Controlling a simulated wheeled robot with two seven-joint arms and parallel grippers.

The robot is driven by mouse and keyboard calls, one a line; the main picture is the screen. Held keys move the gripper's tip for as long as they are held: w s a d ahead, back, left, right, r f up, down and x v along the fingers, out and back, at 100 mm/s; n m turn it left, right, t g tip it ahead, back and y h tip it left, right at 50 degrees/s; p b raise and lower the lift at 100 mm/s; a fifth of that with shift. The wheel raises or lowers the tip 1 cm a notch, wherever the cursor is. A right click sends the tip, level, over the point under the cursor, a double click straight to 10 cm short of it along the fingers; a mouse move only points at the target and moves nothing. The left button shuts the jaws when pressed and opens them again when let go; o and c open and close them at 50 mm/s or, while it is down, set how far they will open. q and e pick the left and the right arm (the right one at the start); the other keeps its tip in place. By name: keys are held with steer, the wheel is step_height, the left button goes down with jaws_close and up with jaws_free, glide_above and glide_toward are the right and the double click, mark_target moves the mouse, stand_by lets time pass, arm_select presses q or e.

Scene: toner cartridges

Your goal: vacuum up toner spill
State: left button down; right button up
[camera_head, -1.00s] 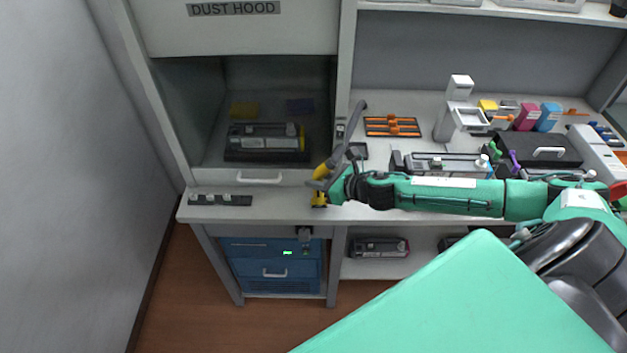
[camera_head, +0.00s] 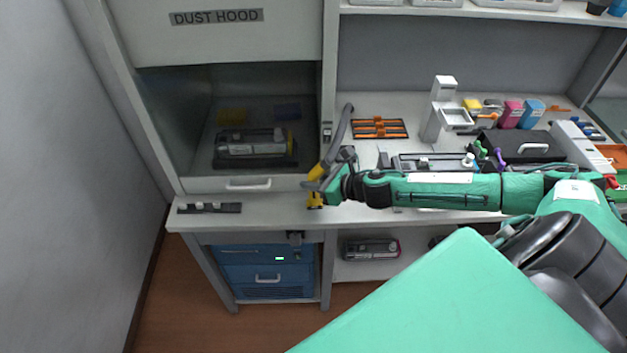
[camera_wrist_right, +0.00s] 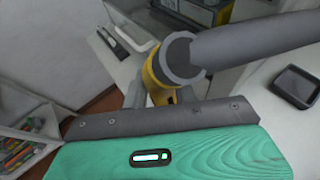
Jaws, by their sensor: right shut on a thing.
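My right gripper (camera_head: 331,186) is shut on a yellow and grey vacuum nozzle (camera_head: 316,198), above the bench's front edge, just right of the dust hood. The nozzle also shows large in the right wrist view (camera_wrist_right: 160,72), with a thick grey hose (camera_wrist_right: 255,42) running off to the right. In the head view the hose (camera_head: 343,128) rises behind the gripper. The nozzle's lower end is close to the bench top; I cannot tell whether it touches. No toner spill can be made out clearly. My left gripper is not in view.
The dust hood (camera_head: 216,18) stands open at left with a toner cartridge (camera_head: 254,147) inside. A dark strip (camera_head: 209,208) lies on the bench front at left. An orange rack (camera_head: 379,128), a grey stand (camera_head: 437,110) and coloured bottles crowd the right. A blue drawer unit (camera_head: 262,270) stands below.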

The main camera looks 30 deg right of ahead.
mark_target(314, 169)
step_height(314, 169, up, 6)
steer(key=p, duration=0.5)
steer(key=shift+f, duration=0.1)
steer(key=s+a+r+m+t+h+b, duration=0.1)
steer(key=a+r+m+h+b, duration=0.4)
steer(key=a, duration=0.8)
steer(key=shift+s+r+h+b, duration=0.3)
steer(key=shift+r+b, duration=0.15)
steer(key=shift+r, duration=0.25)
steer(key=shift+a+f, duration=0.1)
